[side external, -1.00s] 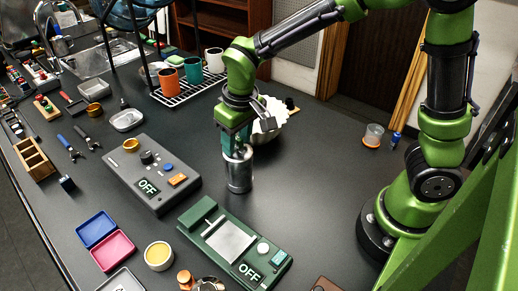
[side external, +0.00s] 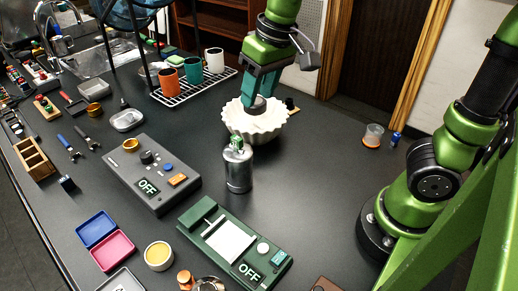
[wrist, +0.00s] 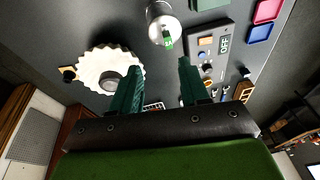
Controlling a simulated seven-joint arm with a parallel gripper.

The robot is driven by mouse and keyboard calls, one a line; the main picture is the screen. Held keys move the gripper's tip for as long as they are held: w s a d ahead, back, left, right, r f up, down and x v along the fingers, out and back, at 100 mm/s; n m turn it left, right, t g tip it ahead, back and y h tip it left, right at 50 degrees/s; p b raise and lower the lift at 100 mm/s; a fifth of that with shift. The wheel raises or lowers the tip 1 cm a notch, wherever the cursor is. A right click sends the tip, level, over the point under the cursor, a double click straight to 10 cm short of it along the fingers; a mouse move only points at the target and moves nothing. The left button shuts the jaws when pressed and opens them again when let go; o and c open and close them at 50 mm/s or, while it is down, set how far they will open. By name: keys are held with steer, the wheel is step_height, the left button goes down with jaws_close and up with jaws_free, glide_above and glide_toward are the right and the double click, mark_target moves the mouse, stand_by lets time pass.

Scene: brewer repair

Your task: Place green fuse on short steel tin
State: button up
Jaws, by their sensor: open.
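The green fuse (side external: 237,144) sits on top of the steel tin (side external: 239,172), which stands on the dark counter near the middle. In the wrist view, the fuse (wrist: 168,43) lies on the tin's round lid (wrist: 161,27), toward the edge nearer my fingers. My gripper (side external: 258,102) is open and empty, raised above and behind the tin. In the side view its teal fingers overlap the white fluted bowl. In the wrist view the fingertips (wrist: 160,67) are spread, with the fuse and tin beyond them, apart from both.
The white fluted bowl (side external: 250,126) holds a dark grey round thing. A grey OFF box (side external: 135,168) and a green OFF scale (side external: 212,240) stand in front and to the left. Mugs (side external: 193,70) stand on a rack behind. The counter right of the tin is clear.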

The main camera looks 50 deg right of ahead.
steer(key=s+d+f+m+t+y, duration=0.1)
steer(key=s+d+m+t, duration=0.2)
steer(key=s, duration=0.6)
steer(key=shift+d+f+t, duration=0.2)
steer(key=shift+d+t, duration=0.6)
steer(key=shift+d, duration=0.35)
